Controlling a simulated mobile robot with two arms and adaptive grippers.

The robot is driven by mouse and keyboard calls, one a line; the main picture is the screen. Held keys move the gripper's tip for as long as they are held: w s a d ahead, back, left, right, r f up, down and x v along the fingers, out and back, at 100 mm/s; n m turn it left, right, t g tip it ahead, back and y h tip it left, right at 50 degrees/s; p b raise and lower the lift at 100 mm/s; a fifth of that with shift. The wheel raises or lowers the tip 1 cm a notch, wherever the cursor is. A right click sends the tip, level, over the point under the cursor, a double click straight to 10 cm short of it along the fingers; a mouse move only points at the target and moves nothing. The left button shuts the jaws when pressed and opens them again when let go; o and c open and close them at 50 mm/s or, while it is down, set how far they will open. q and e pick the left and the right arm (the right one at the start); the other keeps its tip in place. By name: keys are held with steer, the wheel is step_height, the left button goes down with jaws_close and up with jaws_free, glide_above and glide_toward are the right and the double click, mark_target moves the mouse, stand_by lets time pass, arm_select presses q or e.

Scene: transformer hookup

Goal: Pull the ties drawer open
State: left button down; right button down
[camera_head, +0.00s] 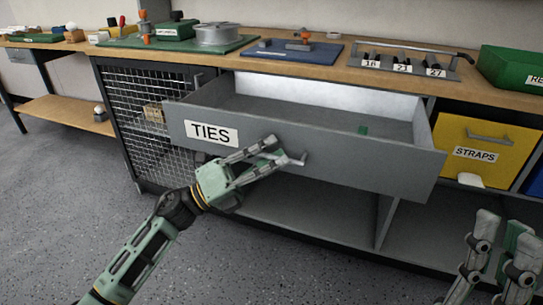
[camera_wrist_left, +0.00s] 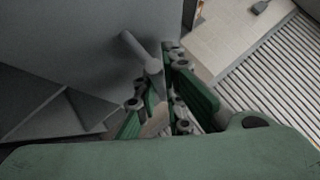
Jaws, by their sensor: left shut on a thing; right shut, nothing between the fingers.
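The grey ties drawer (camera_head: 340,160) is pulled out from under the bench, with its inside showing. Its front bears a white TIES label (camera_head: 211,133). A small green piece (camera_head: 363,130) lies inside it. My left gripper (camera_head: 282,157) is at the drawer front, shut on the drawer's bar handle (camera_head: 300,158). In the left wrist view the handle (camera_wrist_left: 152,66) runs in between the fingers, beside the grey drawer front. My right gripper (camera_head: 497,262) is at the lower right of the head view, away from the drawer, shut and empty.
A yellow STRAPS bin (camera_head: 480,150) is right of the drawer. A wire mesh cage door (camera_head: 150,120) is on the left. The wooden bench top (camera_head: 265,50) carries a reel (camera_head: 217,35), a blue board (camera_head: 290,51) and a numbered rack (camera_head: 405,65). The floor in front is clear.

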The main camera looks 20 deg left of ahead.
arm_select(q)
steer(key=shift+f, duration=0.1)
steer(key=c, duration=2.1)
jaws_free()
steer(key=shift+w, duration=0.1)
steer(key=shift+a, duration=0.1)
steer(key=v, duration=1.2)
